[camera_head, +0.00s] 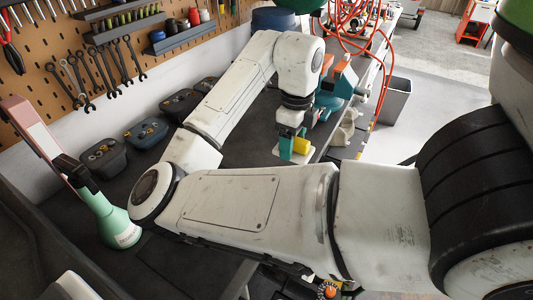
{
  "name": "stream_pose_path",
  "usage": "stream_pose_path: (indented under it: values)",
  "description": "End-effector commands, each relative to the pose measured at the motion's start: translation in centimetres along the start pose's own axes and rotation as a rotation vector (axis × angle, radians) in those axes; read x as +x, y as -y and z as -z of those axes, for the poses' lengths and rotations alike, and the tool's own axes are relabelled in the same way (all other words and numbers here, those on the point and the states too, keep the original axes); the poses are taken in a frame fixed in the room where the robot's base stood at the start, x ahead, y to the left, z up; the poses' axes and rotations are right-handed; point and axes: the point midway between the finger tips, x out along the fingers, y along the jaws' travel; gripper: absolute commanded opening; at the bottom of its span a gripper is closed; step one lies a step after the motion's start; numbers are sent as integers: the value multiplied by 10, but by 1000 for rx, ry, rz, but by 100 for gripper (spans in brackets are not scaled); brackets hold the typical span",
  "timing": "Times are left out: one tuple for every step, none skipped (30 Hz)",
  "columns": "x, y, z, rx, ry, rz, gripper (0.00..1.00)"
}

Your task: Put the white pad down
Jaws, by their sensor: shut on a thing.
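My gripper (293,147) hangs from my wrist near the middle of the picture, over the dark workbench top (248,150). A teal part and a yellow part show at its end. A small pale slab, seemingly the white pad (289,157), shows at the lower end of the gripper, and the gripper is shut on it. Most of the pad is hidden by the gripper and my forearm. I cannot tell whether its underside touches the bench.
Dark bins of small parts (110,157) line the back wall. A blue and orange tool (340,85) and red cables (375,45) are right of the gripper. A grey bin (396,103) stands on the floor beyond the bench edge.

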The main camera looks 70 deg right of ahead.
Motion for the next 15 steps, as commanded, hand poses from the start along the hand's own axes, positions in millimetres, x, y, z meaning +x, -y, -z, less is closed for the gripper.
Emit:
stream_pose_path:
  values:
    - [2, 3, -12, -6, 1, -4, 43]
    - [5, 5, -18, -6, 1, -4, 43]
    - [8, 8, -26, -7, 0, -5, 43]
    - [12, 10, -33, -7, 2, -4, 43]
    - [17, 12, -38, -6, 1, -5, 43]
    - [25, 14, -43, -6, -1, -4, 43]
    - [31, 15, -47, -6, 0, -5, 43]
    - [36, 16, -51, -6, 0, -4, 43]
    - [43, 19, -56, -5, -1, -4, 43]
    - [47, 20, -60, -6, 0, -4, 43]
    - [51, 21, -63, -4, 1, -4, 43]
    - [56, 22, -67, -5, 1, -3, 43]
    - [59, 23, -69, -4, 1, -3, 43]
    - [62, 24, -71, -3, 1, -2, 43]
    - [64, 25, -73, -3, 2, -1, 43]
